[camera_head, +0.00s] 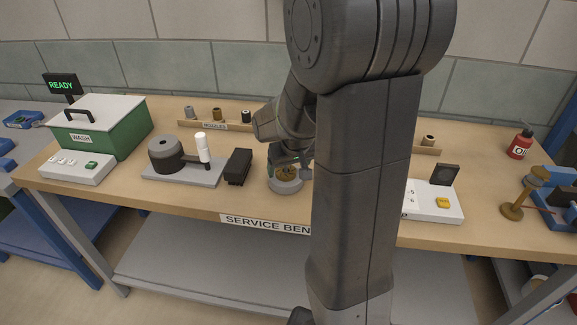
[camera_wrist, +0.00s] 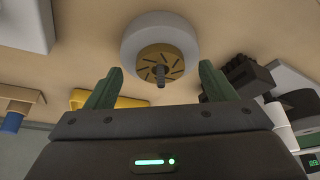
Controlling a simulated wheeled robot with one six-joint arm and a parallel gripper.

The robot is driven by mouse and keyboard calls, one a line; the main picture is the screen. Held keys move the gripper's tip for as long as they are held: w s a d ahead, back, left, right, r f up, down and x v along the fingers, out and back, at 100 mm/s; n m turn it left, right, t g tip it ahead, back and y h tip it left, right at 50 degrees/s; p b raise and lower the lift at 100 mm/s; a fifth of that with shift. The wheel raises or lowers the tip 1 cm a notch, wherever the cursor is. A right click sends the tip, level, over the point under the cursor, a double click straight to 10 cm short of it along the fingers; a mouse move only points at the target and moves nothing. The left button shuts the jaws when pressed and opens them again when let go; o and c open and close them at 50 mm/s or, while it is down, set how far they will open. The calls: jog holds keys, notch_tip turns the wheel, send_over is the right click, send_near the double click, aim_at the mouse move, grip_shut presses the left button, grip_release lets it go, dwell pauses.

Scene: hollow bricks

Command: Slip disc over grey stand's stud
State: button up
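The grey stand (camera_head: 285,187) is a low round base on the bench, and it also shows in the wrist view (camera_wrist: 133,45). A brass-coloured slotted disc (camera_wrist: 177,64) lies on the stand, and it shows small in the head view (camera_head: 287,173). A dark stud (camera_wrist: 160,76) sticks up at the disc's centre, so the disc appears to be around it. My gripper (camera_wrist: 161,68) is open, its two green fingers apart on either side below the disc in the wrist view, with nothing between them. In the head view my arm hides part of this area.
A black block (camera_head: 238,166) and a grey fixture with a white-handled arm (camera_head: 186,172) stand left of the stand. A white panel (camera_head: 425,211) is to the right. A nozzle rack (camera_head: 215,125) lies behind. A yellow piece (camera_wrist: 128,102) is partly hidden by a finger.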

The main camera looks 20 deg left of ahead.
jog(key=shift+r, duration=0.1)
jog(key=v, duration=1.3)
jog(key=shift+r, duration=0.35)
jog(key=shift+f, duration=0.15)
jog(key=x, duration=1.3)
jog(key=shift+f, duration=0.4)
jog(key=shift+r+p, duration=0.5)
jog(key=shift+r, duration=0.4)
jog(key=shift+f, duration=0.1)
